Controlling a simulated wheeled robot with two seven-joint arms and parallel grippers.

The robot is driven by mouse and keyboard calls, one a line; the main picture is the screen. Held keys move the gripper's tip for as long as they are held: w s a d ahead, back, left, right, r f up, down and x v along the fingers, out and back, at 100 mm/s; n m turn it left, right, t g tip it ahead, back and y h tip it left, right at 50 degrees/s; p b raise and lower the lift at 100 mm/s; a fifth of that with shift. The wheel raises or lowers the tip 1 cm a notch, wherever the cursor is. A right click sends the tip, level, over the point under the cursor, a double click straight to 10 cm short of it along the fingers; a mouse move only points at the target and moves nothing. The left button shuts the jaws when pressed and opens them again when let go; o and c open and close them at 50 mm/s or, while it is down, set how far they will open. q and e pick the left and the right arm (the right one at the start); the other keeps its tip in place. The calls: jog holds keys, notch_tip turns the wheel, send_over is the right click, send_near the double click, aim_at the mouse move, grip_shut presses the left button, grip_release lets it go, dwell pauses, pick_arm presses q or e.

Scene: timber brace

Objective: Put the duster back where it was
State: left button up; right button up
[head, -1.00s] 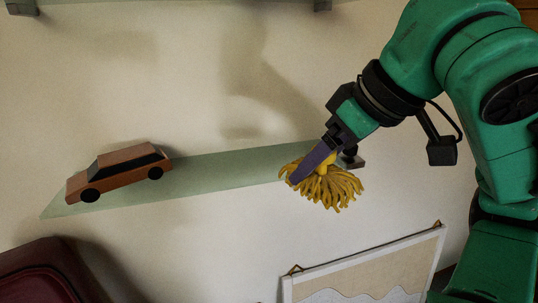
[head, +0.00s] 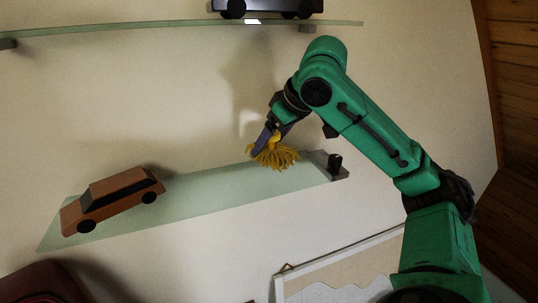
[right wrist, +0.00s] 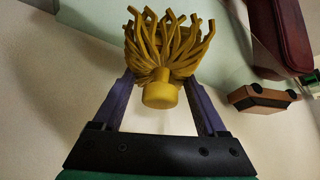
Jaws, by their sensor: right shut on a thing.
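The yellow duster (head: 276,156), a bundle of thick strands with a round knob, is in my right gripper (head: 264,143). In the right wrist view the duster (right wrist: 163,50) sits between the two purple fingers, its knob towards the palm and its strands pointing away. The gripper is shut on it. In the head view the strands hang in front of or over the right part of the lower glass shelf (head: 200,195); I cannot tell whether they touch it. My left gripper is not in view.
A brown wooden toy car (head: 110,201) stands at the shelf's left end. A bracket with a black knob (head: 335,160) is at its right end. A dark toy vehicle (head: 268,7) stands on the upper shelf (head: 130,34). A framed board (head: 340,268) and a maroon object (head: 40,284) are below.

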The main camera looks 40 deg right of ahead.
aim_at(269, 174)
notch_tip(269, 174, down, 5)
jog(key=b, duration=0.3)
jog(key=shift+s+f, duration=0.15)
jog(key=shift+f, duration=0.05)
jog(key=shift+w+p, duration=0.25)
jog(key=shift+p, duration=0.05)
jog(key=shift+f, duration=0.1)
